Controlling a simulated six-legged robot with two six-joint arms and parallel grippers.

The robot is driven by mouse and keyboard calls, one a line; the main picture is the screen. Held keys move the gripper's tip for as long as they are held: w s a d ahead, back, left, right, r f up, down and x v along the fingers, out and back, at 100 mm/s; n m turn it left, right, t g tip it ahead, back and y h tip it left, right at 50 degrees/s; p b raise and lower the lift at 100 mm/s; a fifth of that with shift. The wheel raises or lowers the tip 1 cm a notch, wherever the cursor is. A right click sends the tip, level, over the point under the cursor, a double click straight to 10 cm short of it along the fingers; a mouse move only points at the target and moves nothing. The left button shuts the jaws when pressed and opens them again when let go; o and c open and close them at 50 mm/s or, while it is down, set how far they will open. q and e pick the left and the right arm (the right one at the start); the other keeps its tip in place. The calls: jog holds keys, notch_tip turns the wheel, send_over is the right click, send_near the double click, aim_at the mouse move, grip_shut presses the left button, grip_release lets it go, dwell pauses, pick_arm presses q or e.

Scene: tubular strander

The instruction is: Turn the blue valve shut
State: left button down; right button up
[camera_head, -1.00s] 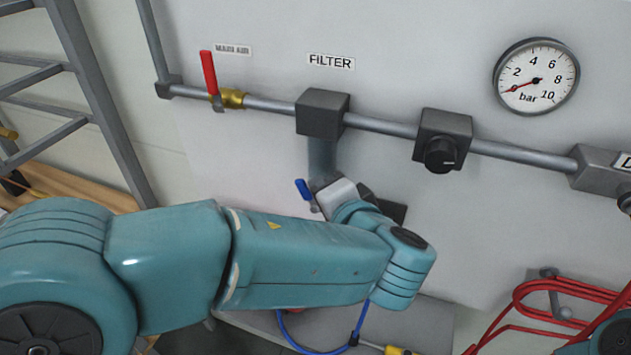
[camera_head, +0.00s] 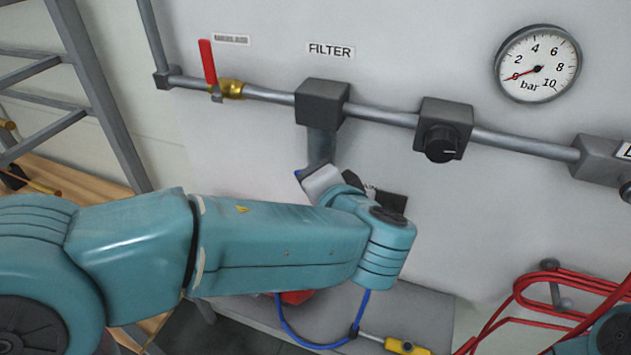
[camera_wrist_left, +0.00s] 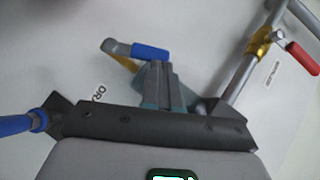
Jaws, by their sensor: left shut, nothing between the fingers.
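The blue valve shows in the left wrist view as a blue lever handle (camera_wrist_left: 150,52) with a grey rounded end at its left and a brass-coloured part below it. In the head view only a small blue tip (camera_head: 298,173) shows beside my left wrist, below the filter. My left gripper (camera_wrist_left: 158,72) is shut and empty, its fingers right at the lower edge of the blue handle. I cannot tell whether they touch it. In the head view its fingers are hidden behind my wrist. My right gripper is not in view.
A grey pipe with the filter block (camera_head: 322,102), a black knob (camera_head: 441,143) and a brass valve with a red lever (camera_head: 207,62) runs across the wall. A pressure gauge (camera_head: 538,64) reads near zero. Red hoses (camera_head: 545,282) hang at right; a blue hose (camera_head: 290,328) lies below.

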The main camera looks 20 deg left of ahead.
pick_arm(q)
jog(key=shift+a, duration=0.15)
jog(key=a+f+n+g+h+b, duration=0.1)
jog(key=a+f+n+h+b, duration=0.2)
jog(key=a+n+h+b, duration=0.2)
jog(key=a+h+b, duration=0.1)
jog(key=h+b, duration=0.2)
jog(key=b, duration=0.2)
jog(key=shift+a+g, duration=0.15)
jog(key=shift+g, duration=0.25)
jog(key=shift+a+f+b, duration=0.15)
jog(key=shift+f+b, duration=0.05)
jog(key=shift+b, duration=0.1)
dwell(0.6)
